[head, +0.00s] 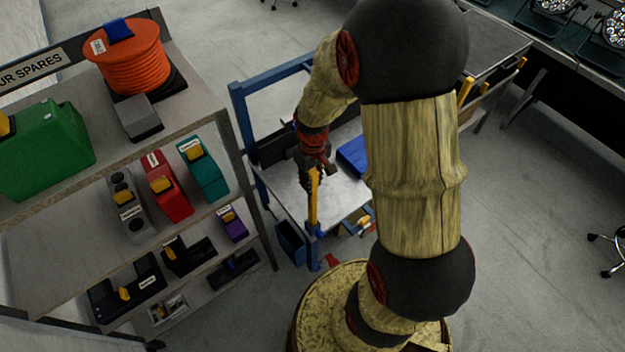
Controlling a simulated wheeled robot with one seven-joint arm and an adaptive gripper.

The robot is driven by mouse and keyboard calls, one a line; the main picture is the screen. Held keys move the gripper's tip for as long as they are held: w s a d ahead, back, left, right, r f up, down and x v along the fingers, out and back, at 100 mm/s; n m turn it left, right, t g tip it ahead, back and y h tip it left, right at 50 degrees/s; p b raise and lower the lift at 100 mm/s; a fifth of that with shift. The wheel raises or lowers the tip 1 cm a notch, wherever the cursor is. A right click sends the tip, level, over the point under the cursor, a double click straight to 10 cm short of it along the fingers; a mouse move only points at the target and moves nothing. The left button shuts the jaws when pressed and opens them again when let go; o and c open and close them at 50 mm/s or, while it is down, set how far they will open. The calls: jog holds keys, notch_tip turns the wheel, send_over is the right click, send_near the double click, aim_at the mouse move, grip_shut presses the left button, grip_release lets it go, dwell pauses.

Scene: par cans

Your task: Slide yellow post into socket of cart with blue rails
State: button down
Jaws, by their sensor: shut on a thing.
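My gripper (314,167) is shut on the upper part of the yellow post (313,203) and points down. The post stands about upright at the near corner of the cart with blue rails (240,112). Its lower end meets a blue corner piece (315,230), which looks like the socket. I cannot tell whether the post's end is inside it, on it or just in front of it. The cart has a grey top (288,192). My arm hides the cart's right side.
A shelf unit (205,112) with coloured cases and an orange cable reel (128,58) stands close on the left. A blue object (353,156) lies on the cart top. Another cart with yellow parts (495,52) is behind my arm. Open floor (540,190) lies right.

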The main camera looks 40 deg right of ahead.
jog(key=shift+f, duration=0.1)
jog(key=c, duration=1.6)
grip_release()
jog(key=shift+c, duration=0.2)
jog(key=shift+o, duration=0.5)
notch_tip(320, 180, up, 12)
jog(key=shift+f, duration=0.1)
jog(key=s+a+r+t+b, duration=0.2)
jog(key=s+a+r+t, duration=0.3)
jog(key=s+a+r, duration=0.7)
notch_tip(320, 180, up, 2)
jog(key=shift+r+t, duration=0.25)
jog(key=shift+t, duration=0.05)
